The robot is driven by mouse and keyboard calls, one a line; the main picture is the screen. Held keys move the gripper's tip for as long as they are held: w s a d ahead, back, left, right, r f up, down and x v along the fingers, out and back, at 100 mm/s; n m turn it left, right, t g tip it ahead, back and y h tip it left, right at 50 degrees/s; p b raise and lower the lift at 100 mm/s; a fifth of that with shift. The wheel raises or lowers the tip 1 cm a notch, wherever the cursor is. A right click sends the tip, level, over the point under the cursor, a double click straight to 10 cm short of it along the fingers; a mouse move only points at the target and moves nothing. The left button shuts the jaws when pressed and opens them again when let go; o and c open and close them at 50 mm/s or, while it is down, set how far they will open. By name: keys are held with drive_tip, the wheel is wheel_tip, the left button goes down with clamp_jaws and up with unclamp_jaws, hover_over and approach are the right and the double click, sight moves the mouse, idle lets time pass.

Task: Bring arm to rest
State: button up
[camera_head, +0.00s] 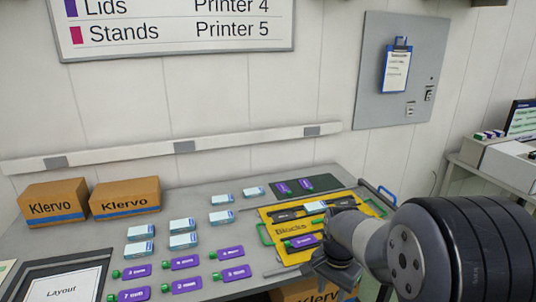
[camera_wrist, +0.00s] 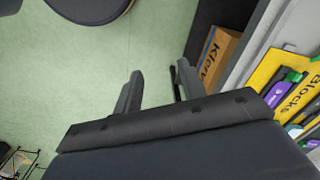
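My gripper (camera_wrist: 158,84) shows in the wrist view with its two dark fingers spread apart and nothing between them. Green floor lies behind the fingers. In the head view my arm reaches in from the right, and my gripper (camera_head: 338,268) is at the front edge of the grey table, beside the yellow Blocks tray. The fingertips are hard to make out there.
The yellow tray (camera_head: 281,253) holds a purple bottle (camera_head: 300,241) and a small white-blue box (camera_head: 315,207). Two Klervo cartons (camera_head: 125,197) are at back left. Another carton (camera_wrist: 218,55) sits below the table.

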drive_tip(key=shift+w+f+n, duration=0.3)
drive_tip(key=shift+f+n, duration=0.5)
drive_tip(key=shift+n, duration=0.2)
drive_tip(key=shift+w+f+n, duration=0.3)
drive_tip(key=shift+f+n, duration=0.45)
drive_tip(key=shift+n, duration=0.25)
